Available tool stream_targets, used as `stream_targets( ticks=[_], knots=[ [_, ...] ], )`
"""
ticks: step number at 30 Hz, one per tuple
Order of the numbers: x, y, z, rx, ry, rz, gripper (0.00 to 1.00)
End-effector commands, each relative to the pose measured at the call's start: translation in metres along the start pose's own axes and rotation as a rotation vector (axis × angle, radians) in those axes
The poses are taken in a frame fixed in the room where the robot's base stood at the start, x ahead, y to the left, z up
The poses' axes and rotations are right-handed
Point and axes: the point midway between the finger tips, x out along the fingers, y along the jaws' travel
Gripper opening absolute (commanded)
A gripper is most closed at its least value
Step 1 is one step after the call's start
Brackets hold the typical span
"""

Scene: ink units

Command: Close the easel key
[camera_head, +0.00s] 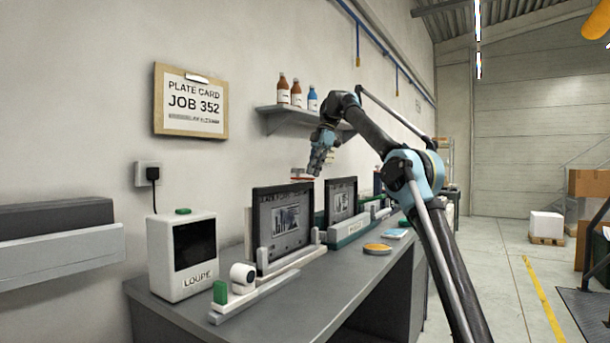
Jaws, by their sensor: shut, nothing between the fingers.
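Two dark framed plates stand upright on the grey bench: a near plate (284,222) and a far plate (341,200). The near plate rests in a white stand (292,259). A low white rail unit in front of it carries a green block (220,292) and a white round knob (243,273). The far plate has a green-and-white base (347,232). I cannot tell which part is the easel key. My gripper (315,170) is shut and empty, pointing down above the plates, beside a small red-and-white part (300,175). Its fingertips are small and dark here.
A white LOUPE box (182,256) stands at the bench's near left. A yellow disc (377,249) and a blue-and-white pad (396,233) lie on the bench (325,293). A shelf (292,112) with bottles hangs above. The bench front is mostly clear.

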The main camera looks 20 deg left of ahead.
Motion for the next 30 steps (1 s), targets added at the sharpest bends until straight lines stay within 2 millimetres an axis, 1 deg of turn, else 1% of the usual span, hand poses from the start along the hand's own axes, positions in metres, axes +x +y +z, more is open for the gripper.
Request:
stream_targets(
  ticks=[1, 6, 9, 12, 18, 23, 26, 30],
  knots=[
    [-0.003, 0.001, 0.010, 0.003, 0.000, 0.001, 0.00],
    [-0.015, 0.001, 0.041, 0.002, 0.002, 0.000, 0.00],
    [-0.020, 0.000, 0.057, 0.001, 0.002, -0.001, 0.00],
    [-0.024, 0.001, 0.067, -0.001, 0.002, -0.001, 0.00],
    [-0.028, 0.001, 0.078, -0.002, 0.003, -0.001, 0.00],
    [-0.029, -0.001, 0.080, 0.003, 0.002, 0.000, 0.00],
    [-0.033, -0.007, 0.084, 0.033, -0.003, 0.004, 0.00],
    [-0.041, -0.025, 0.095, 0.132, -0.019, 0.020, 0.00]
  ],
)
